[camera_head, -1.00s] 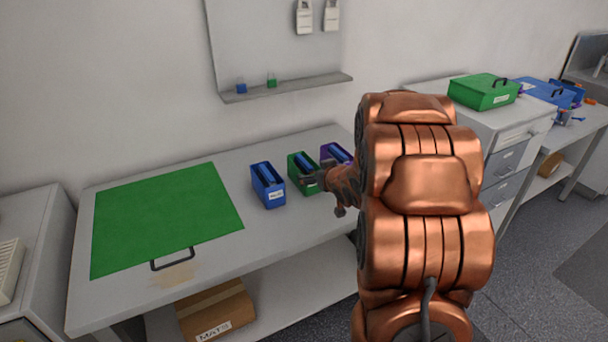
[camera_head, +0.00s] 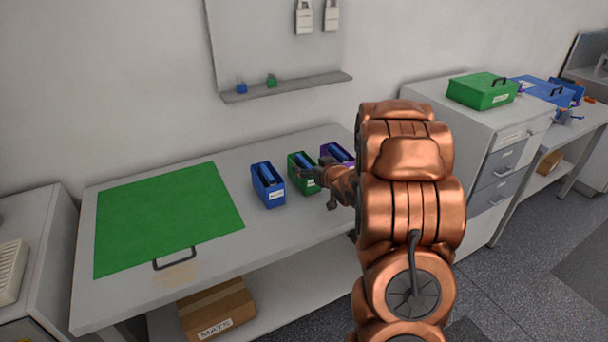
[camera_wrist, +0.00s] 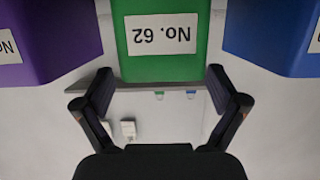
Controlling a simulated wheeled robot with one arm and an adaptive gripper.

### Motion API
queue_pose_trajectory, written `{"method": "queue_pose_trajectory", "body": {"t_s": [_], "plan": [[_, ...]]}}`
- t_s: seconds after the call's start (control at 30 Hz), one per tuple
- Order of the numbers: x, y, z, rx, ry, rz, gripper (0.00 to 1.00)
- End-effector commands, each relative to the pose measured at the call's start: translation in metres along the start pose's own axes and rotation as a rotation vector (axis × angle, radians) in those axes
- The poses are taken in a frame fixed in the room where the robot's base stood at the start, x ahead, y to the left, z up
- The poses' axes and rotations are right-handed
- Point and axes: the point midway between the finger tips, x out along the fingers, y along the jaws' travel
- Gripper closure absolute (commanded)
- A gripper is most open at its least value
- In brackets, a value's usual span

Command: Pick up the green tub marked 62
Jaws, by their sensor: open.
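The green tub (camera_head: 298,171) stands upright on the white table between a blue tub and a purple tub. In the wrist view the green tub (camera_wrist: 160,67) shows upside down, with a white label reading "No. 62" facing my gripper. My gripper (camera_wrist: 161,88) is open and empty. Its two fingers point at the tub's labelled front, one to each side of it, and I cannot tell whether they reach beside its walls. In the head view my gripper (camera_head: 324,175) is just in front and to the right of the tub, hiding part of it.
The blue tub (camera_head: 267,186) is close on the left, and the purple tub (camera_head: 333,153) is close on the right, partly hidden by my arm. A green mat (camera_head: 168,215) covers the table's left part. A shelf (camera_head: 287,88) hangs on the wall behind.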

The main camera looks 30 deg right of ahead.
Motion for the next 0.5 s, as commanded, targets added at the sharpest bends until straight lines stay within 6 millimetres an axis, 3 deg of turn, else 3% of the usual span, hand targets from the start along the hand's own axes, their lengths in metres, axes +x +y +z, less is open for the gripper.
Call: {"method": "queue_pose_trajectory", "body": {"t_s": [0.5], "plan": [[0.04,-0.004,0.003,0.0,-0.002,-0.001,0.04]]}}
